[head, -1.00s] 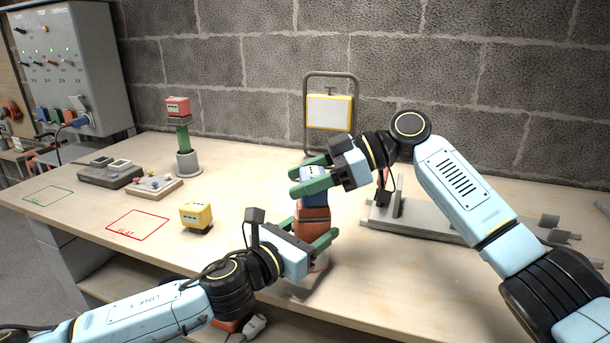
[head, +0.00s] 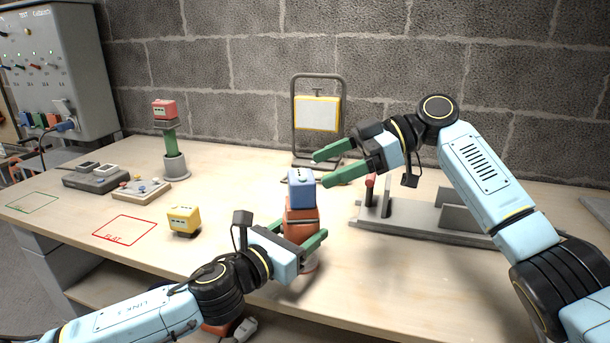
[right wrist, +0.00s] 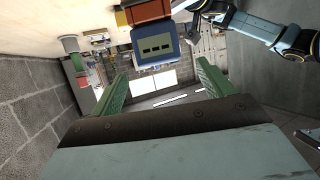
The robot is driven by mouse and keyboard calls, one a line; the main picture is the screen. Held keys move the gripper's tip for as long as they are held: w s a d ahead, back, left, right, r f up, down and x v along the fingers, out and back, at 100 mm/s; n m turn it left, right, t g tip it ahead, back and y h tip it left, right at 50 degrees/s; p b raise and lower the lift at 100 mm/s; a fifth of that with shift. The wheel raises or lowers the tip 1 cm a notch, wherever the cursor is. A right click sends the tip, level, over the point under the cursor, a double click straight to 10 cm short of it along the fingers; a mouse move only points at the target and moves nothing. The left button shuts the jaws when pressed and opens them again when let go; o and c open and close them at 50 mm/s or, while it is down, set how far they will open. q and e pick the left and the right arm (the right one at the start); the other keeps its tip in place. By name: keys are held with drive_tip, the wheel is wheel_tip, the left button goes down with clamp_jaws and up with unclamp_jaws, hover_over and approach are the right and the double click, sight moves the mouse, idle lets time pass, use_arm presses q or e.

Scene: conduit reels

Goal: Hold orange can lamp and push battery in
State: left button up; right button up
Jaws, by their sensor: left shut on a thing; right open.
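The orange can lamp (head: 300,219) stands upright on the workbench near its front edge. My left gripper (head: 297,234) is shut on the lamp's body from the left. A blue battery (head: 301,190) sits upright on top of the lamp; how deep it sits I cannot tell. My right gripper (head: 321,170) is open and empty, just above and right of the battery, apart from it. In the right wrist view the battery (right wrist: 155,46) lies beyond the open green fingers, against the orange lamp (right wrist: 148,11). My left fingers hide part of the lamp's lower body.
A yellow battery (head: 184,220) stands beside the red square. A framed work light (head: 317,113) stands behind. A grey rail fixture (head: 430,228) lies to the right. The bench between is clear.

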drive_tip(key=shift+v, duration=2.3)
use_arm(q)
drive_tip(key=o, duration=1.3)
